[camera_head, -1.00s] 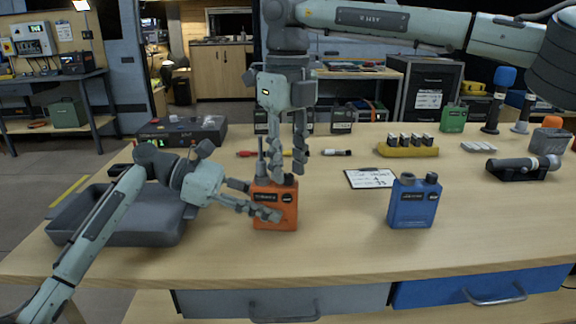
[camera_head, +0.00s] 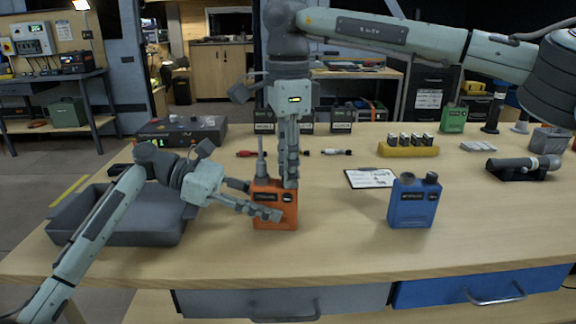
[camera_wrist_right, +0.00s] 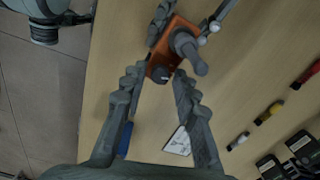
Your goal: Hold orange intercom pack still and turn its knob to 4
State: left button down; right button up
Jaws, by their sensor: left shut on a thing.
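The orange intercom pack (camera_head: 275,212) stands upright on the workbench, with a dark antenna (camera_head: 261,150) on top. My left gripper (camera_head: 262,203) is shut on the pack from the left side. My right gripper (camera_head: 290,183) points down over the right part of the pack's top, and its fingers hide the knob in the head view. In the right wrist view the dark knob (camera_wrist_right: 159,74) lies between my right gripper's fingers, which are apart with gaps beside it. The knob has a small pale mark. I cannot read its number.
A blue pack (camera_head: 412,206) stands to the right, with a white card (camera_head: 370,178) behind it. A grey tray (camera_head: 120,236) is at the left under my left arm. The bench front is clear.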

grip_shut()
jog(key=shift+m, duration=1.5)
jog(key=shift+m, duration=1.4)
